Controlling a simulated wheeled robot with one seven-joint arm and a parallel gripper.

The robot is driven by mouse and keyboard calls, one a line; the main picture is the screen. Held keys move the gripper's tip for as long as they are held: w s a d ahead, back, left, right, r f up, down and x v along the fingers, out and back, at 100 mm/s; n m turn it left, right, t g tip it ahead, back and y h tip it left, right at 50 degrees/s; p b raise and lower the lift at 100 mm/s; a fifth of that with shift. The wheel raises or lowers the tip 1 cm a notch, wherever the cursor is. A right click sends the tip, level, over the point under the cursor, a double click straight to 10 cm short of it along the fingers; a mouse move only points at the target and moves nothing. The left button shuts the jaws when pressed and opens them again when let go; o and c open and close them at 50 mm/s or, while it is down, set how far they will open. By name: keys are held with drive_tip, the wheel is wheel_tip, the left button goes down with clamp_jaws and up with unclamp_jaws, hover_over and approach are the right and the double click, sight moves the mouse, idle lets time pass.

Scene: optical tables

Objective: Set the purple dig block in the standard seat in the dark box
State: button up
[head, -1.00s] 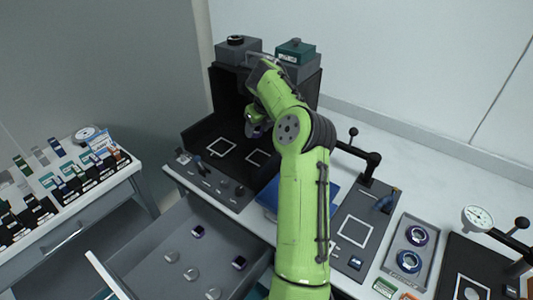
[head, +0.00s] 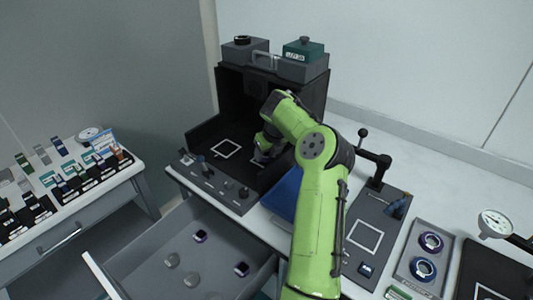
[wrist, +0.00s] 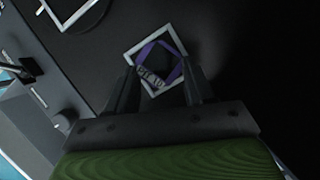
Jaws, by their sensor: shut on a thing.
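The dark box (head: 205,130) is an open black enclosure at the back of the table. Two white square outlines lie on its floor, a left one (head: 227,149) and a right one, which shows in the wrist view (wrist: 131,59). My gripper (wrist: 158,80) is shut on the purple dig block (wrist: 169,49), which has a pale label with dark marks. In the wrist view the block lies within the right outline, turned relative to it. In the head view my gripper (head: 263,152) is low over that outline and largely hides the block. I cannot tell whether the block touches the floor.
Knobs and a small lever (head: 202,160) line the box's front panel. An open drawer (head: 180,262) with several small parts is below. A blue item (head: 284,193) lies right of the box, partly behind my arm. A dark plate (head: 372,225) with a post is farther right.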

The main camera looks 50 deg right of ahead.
drive_tip(key=shift+f+b, duration=0.4)
drive_tip(key=shift+f, duration=0.05)
drive_tip(key=o, duration=1.1)
drive_tip(key=shift+c, duration=0.2)
drive_tip(key=shift+r, duration=0.1)
